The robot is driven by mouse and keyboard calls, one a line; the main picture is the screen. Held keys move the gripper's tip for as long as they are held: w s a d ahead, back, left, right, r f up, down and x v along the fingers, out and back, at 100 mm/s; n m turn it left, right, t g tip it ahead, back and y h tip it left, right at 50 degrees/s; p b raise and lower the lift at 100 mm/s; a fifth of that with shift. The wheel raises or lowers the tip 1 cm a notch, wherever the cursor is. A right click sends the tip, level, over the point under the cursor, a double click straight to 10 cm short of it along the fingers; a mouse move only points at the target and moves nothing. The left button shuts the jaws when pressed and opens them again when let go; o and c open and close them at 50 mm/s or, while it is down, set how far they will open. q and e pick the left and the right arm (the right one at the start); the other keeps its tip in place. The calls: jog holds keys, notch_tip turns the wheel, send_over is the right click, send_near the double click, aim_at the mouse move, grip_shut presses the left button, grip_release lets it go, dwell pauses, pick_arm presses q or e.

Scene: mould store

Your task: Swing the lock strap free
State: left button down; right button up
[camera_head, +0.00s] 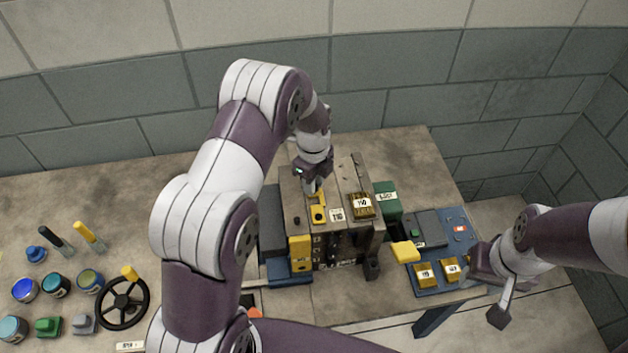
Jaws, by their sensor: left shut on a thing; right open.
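The mould (345,238), a dark metal block, stands on the bench. The yellow lock strap (318,213) lies on the mould's top face, with a dark round hole or bolt at its near end. My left gripper (312,188) reaches down from above and is shut on the strap's far end. Its fingers hide that end, so I cannot tell whether the strap is turned. My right gripper (488,296) is open and empty, off the bench's right edge beside the blue tray.
A blue tray (456,222) with yellow labelled blocks (426,275) lies right of the mould. A green block (387,200) stands close to the mould's right side. A black handwheel (122,302), tins and handled tools fill the left bench.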

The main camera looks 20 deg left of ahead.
pick_arm(q)
jog(key=shift+s+d+f, duration=0.1)
jog(key=shift+s+f, duration=0.05)
jog(key=c, duration=1)
grip_release()
jog(key=shift+o, duration=0.4)
jog(key=shift+d, duration=0.1)
notch_tip(320, 180, up, 13)
jog(key=shift+b, duration=0.4)
jog(key=shift+f, duration=0.1)
